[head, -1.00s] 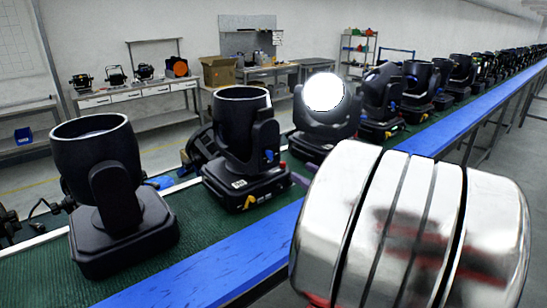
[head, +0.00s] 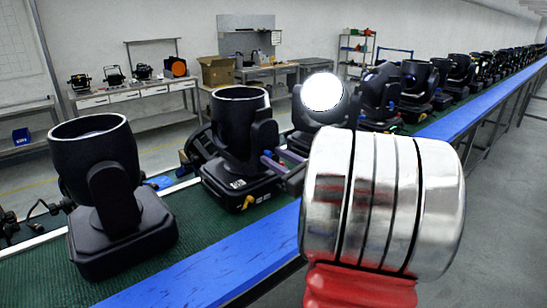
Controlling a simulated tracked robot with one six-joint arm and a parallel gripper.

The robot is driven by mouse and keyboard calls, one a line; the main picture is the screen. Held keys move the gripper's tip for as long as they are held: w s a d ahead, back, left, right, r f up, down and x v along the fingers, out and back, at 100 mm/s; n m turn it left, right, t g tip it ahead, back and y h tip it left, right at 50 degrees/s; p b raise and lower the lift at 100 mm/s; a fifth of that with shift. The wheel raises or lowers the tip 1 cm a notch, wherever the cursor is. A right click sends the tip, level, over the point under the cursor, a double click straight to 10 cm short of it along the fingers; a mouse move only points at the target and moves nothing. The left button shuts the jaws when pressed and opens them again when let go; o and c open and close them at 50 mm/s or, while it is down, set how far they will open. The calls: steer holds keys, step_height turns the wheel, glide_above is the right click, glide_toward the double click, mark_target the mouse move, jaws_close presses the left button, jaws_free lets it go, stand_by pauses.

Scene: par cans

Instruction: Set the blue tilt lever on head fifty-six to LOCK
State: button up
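A black moving head (head: 238,130) stands upright on the belt, second from the left. A small label and a yellow tab show low on its base; the number is too small to read. A small blue spot (head: 267,153) at the side of its yoke looks like the tilt lever, mostly hidden by my gripper. My gripper (head: 273,161), with grey-purple fingers, reaches in from the right and overlaps the lever in this view. I cannot tell whether it touches the lever or how far apart its fingers are. My shiny wrist hides what lies behind it.
Another black head (head: 108,185) stands to the left. A head with a bright white lens (head: 322,92) stands close on the right, with a long row behind. A blue rail (head: 225,262) edges the green belt (head: 35,282). Grey floor lies open at right.

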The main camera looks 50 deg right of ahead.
steer(key=shift+w, duration=0.65)
steer(key=shift+c, duration=0.5)
jaws_close()
